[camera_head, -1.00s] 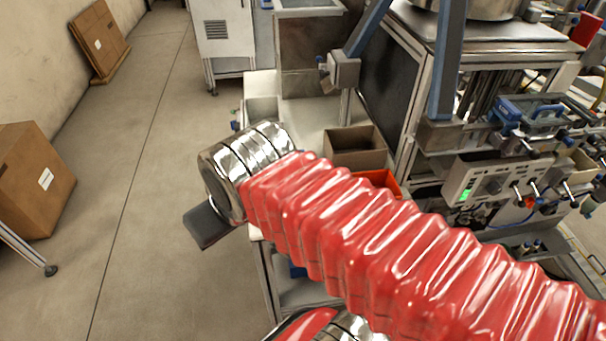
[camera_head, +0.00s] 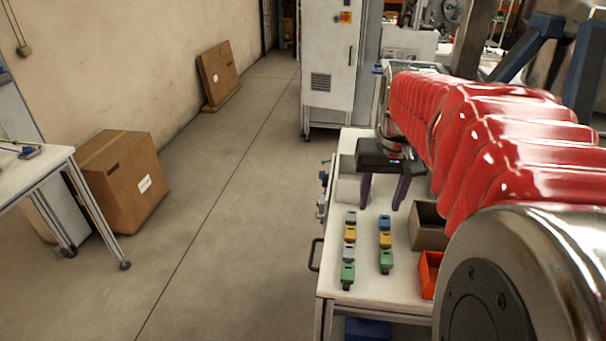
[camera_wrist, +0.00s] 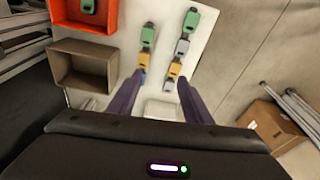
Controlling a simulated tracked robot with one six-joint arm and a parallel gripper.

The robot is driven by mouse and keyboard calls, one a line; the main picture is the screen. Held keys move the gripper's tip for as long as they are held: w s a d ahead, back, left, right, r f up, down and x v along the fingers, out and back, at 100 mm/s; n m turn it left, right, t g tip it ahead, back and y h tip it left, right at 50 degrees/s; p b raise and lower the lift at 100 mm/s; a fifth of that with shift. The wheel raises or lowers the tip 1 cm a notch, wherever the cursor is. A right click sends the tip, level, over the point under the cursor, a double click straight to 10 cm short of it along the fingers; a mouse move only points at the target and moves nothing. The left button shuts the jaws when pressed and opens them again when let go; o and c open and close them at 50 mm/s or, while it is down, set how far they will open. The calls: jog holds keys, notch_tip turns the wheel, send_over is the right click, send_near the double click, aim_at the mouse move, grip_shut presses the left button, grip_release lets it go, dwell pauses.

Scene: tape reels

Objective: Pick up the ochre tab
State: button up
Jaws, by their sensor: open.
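Two ochre tabs lie on the white bench, one in each of two short rows. In the head view one ochre tab (camera_head: 350,234) is in the left row and the other ochre tab (camera_head: 385,240) in the right row. The wrist view shows them as well, one at the right (camera_wrist: 175,69) and one at the left (camera_wrist: 144,60), partly by the left finger. My gripper (camera_head: 380,204) is open and empty, its purple fingers pointing down over the far end of the rows. In the wrist view my gripper (camera_wrist: 160,78) spans the rows' near ends.
Green tabs (camera_head: 347,275) (camera_head: 386,262), a grey tab (camera_head: 349,253) and a blue tab (camera_head: 384,222) lie close to the ochre ones. A brown bin (camera_head: 430,235) and an orange bin (camera_wrist: 112,17) holding a green tab stand beside the rows. The bench's left edge is close.

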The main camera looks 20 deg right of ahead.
jog(key=shift+m+g, duration=0.3)
jog(key=shift+m, duration=0.2)
jog(key=d, duration=0.5)
jog(key=shift+f, duration=0.3)
jog(key=shift+f, duration=0.1)
send_over(386, 237)
jog(key=f, duration=0.8)
jog(key=shift+s+a+f, duration=0.2)
jog(key=shift+s, duration=0.2)
jog(key=shift+w+f, duration=0.15)
jog(key=shift+f, duration=1.15)
jog(key=shift+w+f, duration=0.15)
jog(key=shift+f, duration=1.15)
jog(key=shift+c, duration=0.6)
jog(key=c, duration=1)
